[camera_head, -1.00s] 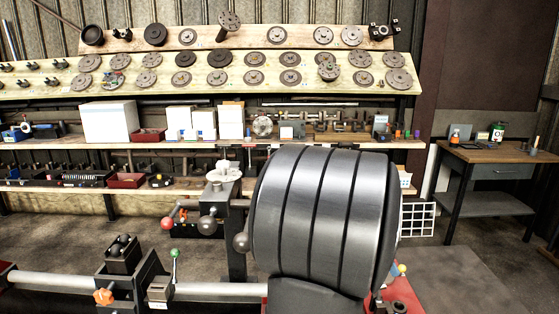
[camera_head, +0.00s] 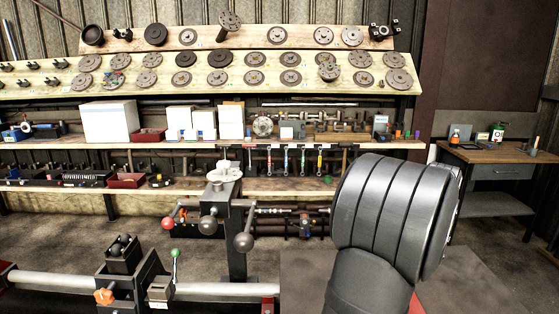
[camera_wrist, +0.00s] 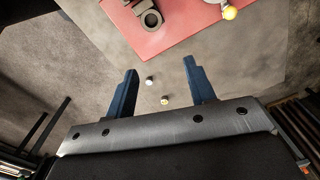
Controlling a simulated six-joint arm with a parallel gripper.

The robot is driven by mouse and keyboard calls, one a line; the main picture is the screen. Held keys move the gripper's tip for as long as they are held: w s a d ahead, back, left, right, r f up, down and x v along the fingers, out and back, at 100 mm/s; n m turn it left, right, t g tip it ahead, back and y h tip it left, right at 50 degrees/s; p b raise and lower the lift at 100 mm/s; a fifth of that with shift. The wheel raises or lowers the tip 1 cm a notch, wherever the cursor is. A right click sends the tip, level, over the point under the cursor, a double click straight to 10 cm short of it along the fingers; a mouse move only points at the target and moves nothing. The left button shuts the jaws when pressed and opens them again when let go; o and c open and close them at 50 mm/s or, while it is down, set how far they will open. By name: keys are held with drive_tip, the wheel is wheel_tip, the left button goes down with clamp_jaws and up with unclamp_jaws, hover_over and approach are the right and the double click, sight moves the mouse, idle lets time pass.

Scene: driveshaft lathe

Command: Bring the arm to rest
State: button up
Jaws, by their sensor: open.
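My gripper (camera_wrist: 158,88) shows in the wrist view with its two blue fingers spread apart and nothing between them. Below the fingers is the grey floor (camera_wrist: 75,50), with two small round objects seen in the gap, one whitish (camera_wrist: 149,82) and one yellowish (camera_wrist: 165,100). In the head view my large grey arm link fills the right of centre, and the gripper itself is not visible there.
A red plate (camera_wrist: 175,25) with a dark metal bracket (camera_wrist: 146,14) lies ahead of the fingers. The lathe (camera_head: 130,285) stands at the front left in the head view. Shelves (camera_head: 390,144) line the back wall, and a wooden side table (camera_head: 490,154) stands at right.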

wheel_tip(320, 180, up, 6)
drive_tip(key=shift+s+r, duration=0.15)
drive_tip(key=shift+r, duration=0.05)
drive_tip(key=o, duration=0.9)
drive_tip(key=shift+o, duration=1)
drive_tip(key=w+a+r+n+g+h, duration=0.1)
drive_tip(key=w+a+r+n, duration=0.1)
drive_tip(key=a+r, duration=0.5)
drive_tip(key=shift+w+a, duration=0.15)
drive_tip(key=shift+a, duration=0.8)
drive_tip(key=a+r+n+h, duration=0.1)
drive_tip(key=a+r, duration=0.4)
drive_tip(key=a, duration=0.1)
wheel_tip(320, 180, down, 10)
drive_tip(key=s+d, duration=0.1)
drive_tip(key=shift+d+r, duration=0.2)
drive_tip(key=shift+d, duration=0.2)
wheel_tip(320, 180, up, 10)
drive_tip(key=a, duration=0.2)
drive_tip(key=shift+w, duration=0.35)
drive_tip(key=shift+a+f, duration=0.1)
